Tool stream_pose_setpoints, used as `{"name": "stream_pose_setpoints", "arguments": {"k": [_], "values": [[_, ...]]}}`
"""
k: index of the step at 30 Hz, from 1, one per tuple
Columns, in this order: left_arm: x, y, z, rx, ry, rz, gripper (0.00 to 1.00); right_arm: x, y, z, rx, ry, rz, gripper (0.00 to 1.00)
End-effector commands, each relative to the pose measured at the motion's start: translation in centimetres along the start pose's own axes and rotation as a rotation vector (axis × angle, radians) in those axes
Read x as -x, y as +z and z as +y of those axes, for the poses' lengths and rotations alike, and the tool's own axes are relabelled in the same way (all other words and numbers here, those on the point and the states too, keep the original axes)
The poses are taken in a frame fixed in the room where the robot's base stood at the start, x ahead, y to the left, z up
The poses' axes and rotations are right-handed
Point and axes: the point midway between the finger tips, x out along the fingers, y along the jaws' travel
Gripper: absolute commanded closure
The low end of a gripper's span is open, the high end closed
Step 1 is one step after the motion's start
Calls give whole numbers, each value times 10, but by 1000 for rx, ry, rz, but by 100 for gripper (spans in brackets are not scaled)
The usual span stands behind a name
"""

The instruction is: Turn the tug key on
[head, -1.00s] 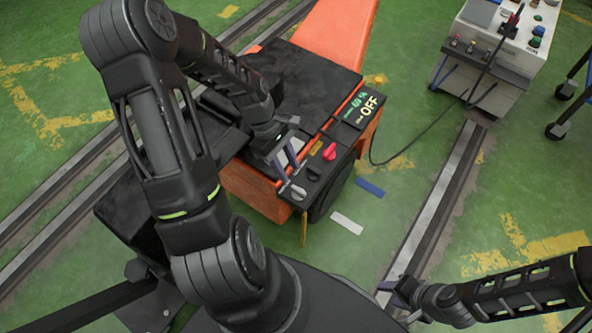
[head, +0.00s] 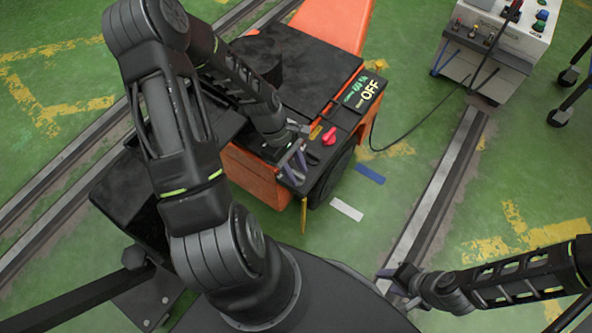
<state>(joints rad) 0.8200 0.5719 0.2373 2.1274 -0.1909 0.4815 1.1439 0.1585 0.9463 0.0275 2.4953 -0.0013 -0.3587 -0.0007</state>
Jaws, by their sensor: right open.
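The orange and black tug (head: 262,183) stands at the centre, with a dark control panel on its near right end. Its small screen (head: 362,91) reads "OFF" in yellow, with green text above. A red knob (head: 329,137) shows on the panel. A pale grey knob, seen earlier nearer to me on the panel, is now mostly hidden behind my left gripper (head: 293,170). That gripper points down at the panel, its fingers around or just over that spot; its grip is unclear. My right gripper (head: 393,279) is open and empty above the floor at lower right.
A grey-white cabinet (head: 493,50) with buttons and a cable stands at the upper right. Floor rails (head: 437,190) run on both sides of the tug. Green floor right of the tug is clear, with flat blue and white marks.

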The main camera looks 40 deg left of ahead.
Motion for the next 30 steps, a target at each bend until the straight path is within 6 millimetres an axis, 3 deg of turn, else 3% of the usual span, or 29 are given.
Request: {"name": "stream_pose_setpoints", "arguments": {"k": [7, 19, 30], "values": [[0, 0, 0, -1, 1, 0, 67, 0, 0, 0, 0, 0, 0, 59], [0, 0, 0, 0, 1, 1, 100, 0, 0, 0, 0, 0, 0, 59], [0, 0, 0, 0, 1, 1, 100, 0, 0, 0, 0, 0, 0, 59]]}}
